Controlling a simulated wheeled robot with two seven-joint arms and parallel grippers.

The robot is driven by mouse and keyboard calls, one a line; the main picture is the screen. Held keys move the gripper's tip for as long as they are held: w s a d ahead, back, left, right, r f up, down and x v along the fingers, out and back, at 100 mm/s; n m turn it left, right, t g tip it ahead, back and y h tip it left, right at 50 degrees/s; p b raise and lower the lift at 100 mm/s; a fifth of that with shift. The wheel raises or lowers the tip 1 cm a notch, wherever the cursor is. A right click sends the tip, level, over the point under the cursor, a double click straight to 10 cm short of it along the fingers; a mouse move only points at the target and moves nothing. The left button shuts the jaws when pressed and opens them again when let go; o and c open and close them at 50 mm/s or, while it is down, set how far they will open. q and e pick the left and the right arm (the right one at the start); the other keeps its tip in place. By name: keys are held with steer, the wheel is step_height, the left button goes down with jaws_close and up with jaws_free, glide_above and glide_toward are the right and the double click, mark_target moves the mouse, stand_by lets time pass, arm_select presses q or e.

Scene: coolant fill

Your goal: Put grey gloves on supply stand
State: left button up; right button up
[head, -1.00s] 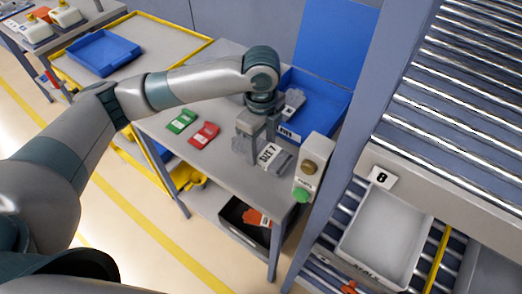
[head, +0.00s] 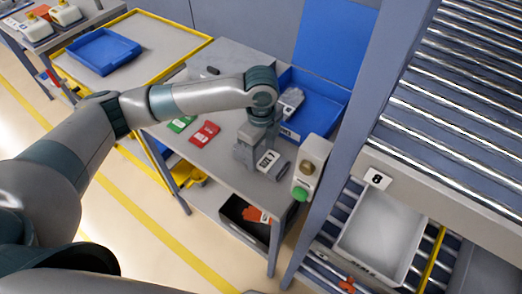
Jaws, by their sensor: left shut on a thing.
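My left gripper (head: 256,152) reaches down over the grey table and is shut on a grey bundle, which looks like the grey gloves (head: 280,167). A white label, reading SIZE 7 in the earlier frame, shows on it. The bundle is at or just above the tabletop (head: 225,165); I cannot tell if it touches. The fingers hide part of it. Another grey glove-like thing (head: 291,98) lies in the blue bin (head: 318,112) behind. No sign names the supply stand; this grey table may be it. My right gripper is not in view.
A green card (head: 181,124) and a red card (head: 205,133) lie left of the gripper. A black tray (head: 236,212) is on the shelf below. A roller rack stands right.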

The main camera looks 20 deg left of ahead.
mark_target(261, 156)
arm_select(q)
steer(key=shift+f, duration=0.1)
steer(key=o, duration=1)
steer(key=shift+o, duration=0.2)
steer(key=shift+r, duration=0.6)
step_height(261, 156, up, 11)
steer(key=b, duration=0.3)
